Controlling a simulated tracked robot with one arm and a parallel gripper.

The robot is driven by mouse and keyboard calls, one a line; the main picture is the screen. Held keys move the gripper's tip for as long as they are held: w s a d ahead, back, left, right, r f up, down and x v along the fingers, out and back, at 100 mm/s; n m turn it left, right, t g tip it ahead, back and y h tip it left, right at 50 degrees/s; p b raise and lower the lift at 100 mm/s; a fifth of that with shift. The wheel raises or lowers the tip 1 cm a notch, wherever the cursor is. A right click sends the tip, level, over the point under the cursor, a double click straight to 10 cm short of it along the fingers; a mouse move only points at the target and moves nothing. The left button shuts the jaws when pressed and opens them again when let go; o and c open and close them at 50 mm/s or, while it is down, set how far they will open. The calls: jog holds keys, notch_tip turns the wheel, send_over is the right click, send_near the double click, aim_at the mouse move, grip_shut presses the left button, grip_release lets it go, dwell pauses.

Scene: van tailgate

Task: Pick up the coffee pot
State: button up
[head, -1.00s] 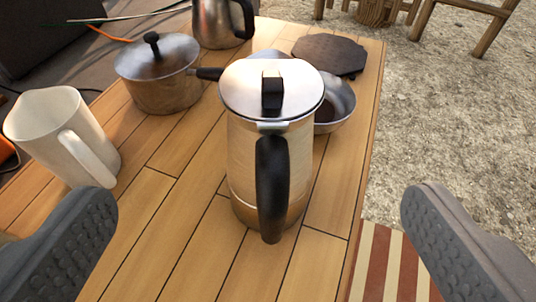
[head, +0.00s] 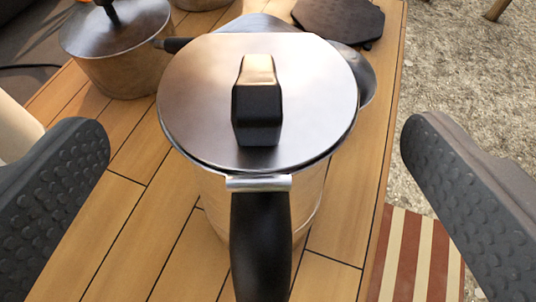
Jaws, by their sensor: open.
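The coffee pot (head: 205,112) stands upright on the wooden tailgate table (head: 150,240), large in the middle of the head view. It is metal, with a flat lid, a black lid knob (head: 257,105) and a black side handle (head: 260,245) that points toward me. My gripper (head: 255,145) is open, with one dark ribbed finger at the left and one at the right. The pot is between them in the picture, with a visible gap on each side.
A bowl (head: 366,82) and a dark flat board (head: 340,20) are behind the pot. A white jug (head: 14,130) is cut off at the left edge. A striped cloth (head: 415,255) lies at the lower right.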

jog(key=shift+x, duration=1.4)
jog(key=shift+d, duration=0.1)
jog(key=shift+c, duration=0.2)
jog(key=c, duration=1.7)
